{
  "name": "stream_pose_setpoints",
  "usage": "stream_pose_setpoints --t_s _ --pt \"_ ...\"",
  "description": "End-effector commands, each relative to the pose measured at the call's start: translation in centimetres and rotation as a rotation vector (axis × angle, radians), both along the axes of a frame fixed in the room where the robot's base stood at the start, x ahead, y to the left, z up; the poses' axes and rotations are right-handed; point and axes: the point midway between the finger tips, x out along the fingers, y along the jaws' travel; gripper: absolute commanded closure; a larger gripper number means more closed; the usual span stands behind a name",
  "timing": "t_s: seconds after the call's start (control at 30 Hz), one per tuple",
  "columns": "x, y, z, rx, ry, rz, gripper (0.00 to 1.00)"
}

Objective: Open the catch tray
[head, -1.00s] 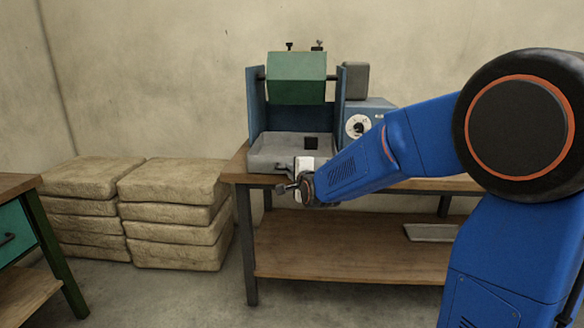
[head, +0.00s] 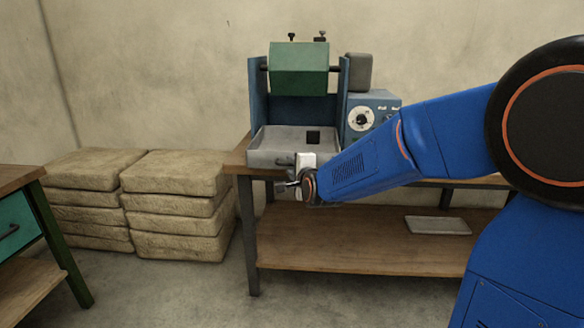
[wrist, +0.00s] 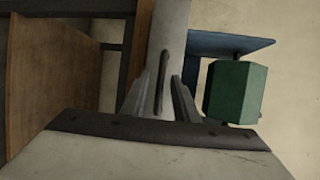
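The catch tray (head: 262,158) is a shallow grey tray at the foot of the blue machine with the green block. Its inside shows from above, with a small dark square patch. I cannot tell how far it is pulled out. Its dark handle (head: 284,161) is on the front face; it also shows in the wrist view (wrist: 160,82). My gripper (head: 282,187) is in front of the tray, just below the handle in the head view. In the wrist view my gripper (wrist: 160,88) has its fingers apart, one on each side of the handle, with a gap showing.
The blue machine (head: 257,98) stands on a wooden bench (head: 236,160) with a lower shelf (head: 350,240). A dial box (head: 372,105) is to its right. Stacked bales (head: 180,200) stand left of the bench. A bench with a teal drawer (head: 12,235) is at the far left.

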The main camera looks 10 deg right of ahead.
Motion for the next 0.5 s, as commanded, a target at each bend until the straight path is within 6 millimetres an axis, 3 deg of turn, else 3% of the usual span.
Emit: stream_pose_setpoints --t_s 0.27,0.5 --pt "-0.7 -0.1 0.3 0.001 -0.002 0.0 0.72" --pt "-3.7 -0.3 0.9 0.001 -0.003 0.001 0.72"
